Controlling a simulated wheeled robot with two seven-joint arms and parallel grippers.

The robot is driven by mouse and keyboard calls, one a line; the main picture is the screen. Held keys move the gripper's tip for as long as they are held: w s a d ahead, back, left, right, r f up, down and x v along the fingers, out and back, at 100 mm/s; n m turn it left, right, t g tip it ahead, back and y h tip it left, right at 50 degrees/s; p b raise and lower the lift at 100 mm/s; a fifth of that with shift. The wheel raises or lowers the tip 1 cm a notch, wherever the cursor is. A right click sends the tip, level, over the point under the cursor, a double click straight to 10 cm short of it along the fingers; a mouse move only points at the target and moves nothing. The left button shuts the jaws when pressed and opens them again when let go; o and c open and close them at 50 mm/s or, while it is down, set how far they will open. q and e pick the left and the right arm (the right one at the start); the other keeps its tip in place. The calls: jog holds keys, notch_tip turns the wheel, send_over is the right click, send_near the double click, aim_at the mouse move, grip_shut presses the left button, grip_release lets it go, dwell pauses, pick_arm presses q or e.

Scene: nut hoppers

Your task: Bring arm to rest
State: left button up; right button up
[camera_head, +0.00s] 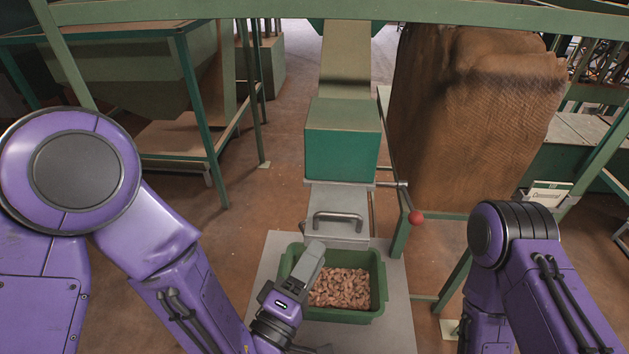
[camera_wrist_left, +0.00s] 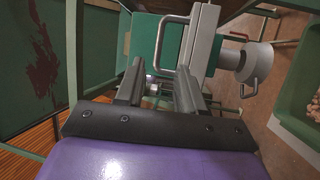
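My left gripper (camera_head: 312,262) is over the left part of a green tub (camera_head: 372,300) full of nuts (camera_head: 340,289), in front of the hopper's metal handle (camera_head: 338,216). In the left wrist view its two fingers (camera_wrist_left: 160,88) stand apart with nothing held between them. The handle (camera_wrist_left: 168,48) lies beyond the fingertips and apart from them. The tub also shows at the right edge of the wrist view (camera_wrist_left: 298,90). My right arm comes in at the right of the head view, but its gripper is out of sight.
A green hopper chute (camera_head: 342,140) stands behind the tub, with a red-knobbed lever (camera_head: 416,217) on its right. The tub stands on a grey platform (camera_head: 398,325). A large brown sack (camera_head: 470,120) is at the back right. Green frame posts (camera_head: 205,115) stand at the left.

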pick_arm(q)
jog(key=s+a+f+m+g+y, duration=0.1)
jog(key=a+f+m+g+y, duration=0.25)
jog(key=a+f, duration=0.55)
jog(key=s+a+f+m+g+y, duration=0.15)
jog(key=a+f+g+y, duration=0.3)
jog(key=f, duration=0.85)
jog(key=s+a+f+g+y, duration=0.2)
jog(key=s+a+f+g, duration=0.1)
jog(key=s+a+f, duration=0.2)
jog(key=s+a+f+g+y, duration=0.2)
jog(key=s+a+f, duration=0.4)
jog(key=s+a, duration=0.4)
jog(key=shift+s+a+g, duration=0.15)
jog(key=shift+a+g, duration=0.25)
jog(key=shift+g, duration=0.4)
